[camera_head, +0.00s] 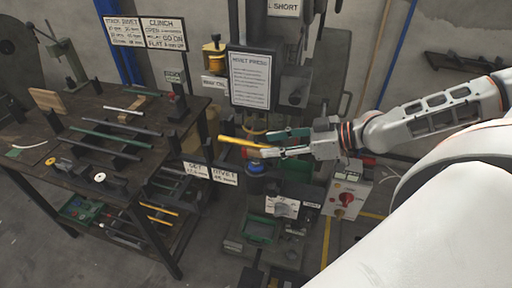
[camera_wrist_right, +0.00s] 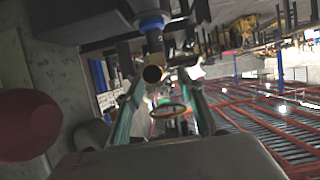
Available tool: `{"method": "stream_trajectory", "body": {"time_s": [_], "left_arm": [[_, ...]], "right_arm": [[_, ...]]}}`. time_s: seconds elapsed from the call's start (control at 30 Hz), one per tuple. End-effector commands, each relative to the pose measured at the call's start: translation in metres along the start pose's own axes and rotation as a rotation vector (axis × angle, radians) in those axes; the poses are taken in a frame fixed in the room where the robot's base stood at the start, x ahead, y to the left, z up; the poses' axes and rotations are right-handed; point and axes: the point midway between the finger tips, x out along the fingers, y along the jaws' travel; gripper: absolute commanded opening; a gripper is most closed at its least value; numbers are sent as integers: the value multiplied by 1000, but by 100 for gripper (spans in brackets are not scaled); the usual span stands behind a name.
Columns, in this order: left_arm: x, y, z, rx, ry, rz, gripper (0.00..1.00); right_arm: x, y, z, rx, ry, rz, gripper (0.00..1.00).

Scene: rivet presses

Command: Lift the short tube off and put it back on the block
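A yellow tube (camera_head: 240,141) lies nearly level beside the press, its right end at my right gripper. In the right wrist view I see the tube's open end (camera_wrist_right: 152,74) head-on between the fingertips, closer to the left finger. My right gripper (camera_head: 268,143) has its fingers apart; in its wrist view (camera_wrist_right: 160,80) a gap shows between tube and right finger. What carries the tube is hard to make out. A shorter pale tube (camera_head: 122,110) lies on a block on the workbench. My left gripper is out of view.
The rivet press with its sign (camera_head: 250,79) stands just behind the tube. A blue-topped cylinder (camera_head: 255,168) is just below my gripper. A control box with a red knob (camera_head: 346,198) stands at right. The workbench (camera_head: 60,180) at left holds several tubes.

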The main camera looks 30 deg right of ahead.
Motion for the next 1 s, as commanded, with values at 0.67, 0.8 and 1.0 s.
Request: {"method": "stream_trajectory", "body": {"time_s": [0.67, 0.8, 1.0], "left_arm": [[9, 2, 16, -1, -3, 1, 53], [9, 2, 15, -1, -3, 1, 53], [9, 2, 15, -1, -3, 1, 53]], "right_arm": [[47, -1, -1, 1, 2, 0, 38], [46, -1, -1, 1, 1, 0, 38], [46, -1, -1, 1, 1, 0, 1]]}}
